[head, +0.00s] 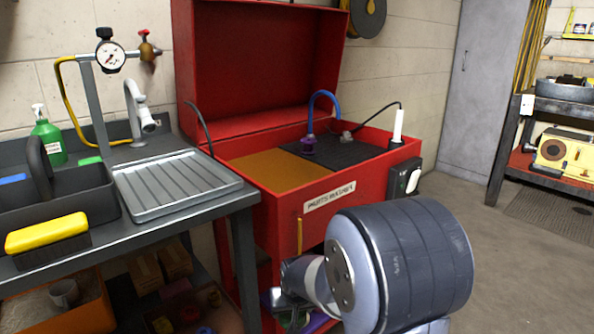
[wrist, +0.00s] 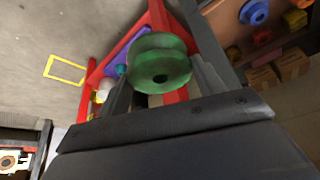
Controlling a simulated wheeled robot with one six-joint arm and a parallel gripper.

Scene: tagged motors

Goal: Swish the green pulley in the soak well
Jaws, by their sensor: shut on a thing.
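In the wrist view the green pulley (wrist: 160,62) sits between the two dark fingers of my gripper (wrist: 162,76), which is shut on it. Its round face with a dark centre hole faces the wrist camera. In the head view my arm reaches low in front of the red parts washer and hides much of that area. A small green patch shows beside the arm's end, and I cannot tell if it is the pulley. The soak well (head: 262,168) is the brown-surfaced left part of the washer's open top, above and behind my arm.
The washer's red lid (head: 262,65) stands open. A dark ribbed mat (head: 345,152) with a blue hose (head: 322,97) lies right of the well. A grey drain tray (head: 178,183) and a black caddy (head: 65,195) are on the left bench. Floor is free at right.

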